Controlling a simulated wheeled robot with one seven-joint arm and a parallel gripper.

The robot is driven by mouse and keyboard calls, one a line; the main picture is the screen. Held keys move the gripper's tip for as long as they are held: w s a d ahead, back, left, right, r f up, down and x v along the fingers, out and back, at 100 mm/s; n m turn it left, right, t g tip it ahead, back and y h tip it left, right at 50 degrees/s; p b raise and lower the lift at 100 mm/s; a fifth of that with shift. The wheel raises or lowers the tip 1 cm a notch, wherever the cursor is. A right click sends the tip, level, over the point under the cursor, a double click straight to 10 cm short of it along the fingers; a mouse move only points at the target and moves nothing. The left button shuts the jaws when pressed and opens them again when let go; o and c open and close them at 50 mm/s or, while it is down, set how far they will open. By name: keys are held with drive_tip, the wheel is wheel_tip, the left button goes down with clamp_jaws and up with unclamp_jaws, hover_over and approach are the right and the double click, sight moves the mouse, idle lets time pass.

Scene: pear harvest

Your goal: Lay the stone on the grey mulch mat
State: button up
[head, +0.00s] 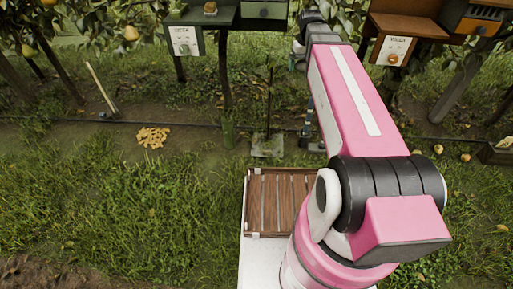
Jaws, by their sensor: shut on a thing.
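The grey mulch mat (267,145) lies flat on the ground near the middle of the head view, with a thin dark stake rising at it.
A pile of yellowish pieces (152,137) lies on the ground at left. A dark hose (180,122) crosses the ground. Fallen pears (438,149) lie right.

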drive_tip(key=w+a+f+n, duration=0.3)
drive_tip(key=w+a+f, duration=0.2)
drive_tip(key=f, duration=0.4)
drive_tip(key=w+a+f+n, duration=0.2)
drive_tip(key=w+a+f, duration=0.25)
drive_tip(key=f, duration=0.45)
drive_tip(key=w+a+f+n, duration=0.3)
drive_tip(key=w+a+f, duration=0.15)
drive_tip(key=f, duration=0.55)
drive_tip(key=a+f+n, duration=0.2)
drive_tip(key=a+f, duration=0.2)
drive_tip(key=f, duration=0.7)
drive_tip(key=a+f+n, duration=0.3)
drive_tip(key=a+f, duration=0.2)
drive_tip(key=f, duration=0.7)
drive_tip(key=a+f+n, duration=0.2)
drive_tip(key=a+f, duration=0.2)
drive_tip(key=f, duration=0.7)
hover_over(256, 146)
wheel_tip(256, 146, down, 7)
drive_tip(key=shift+r, duration=0.2)
drive_tip(key=shift+f, duration=2)
drive_tip(key=shift+f, duration=0.1)
drive_tip(key=o, duration=0.8)
drive_tip(key=shift+f, duration=0.1)
drive_tip(key=shift+o, duration=0.2)
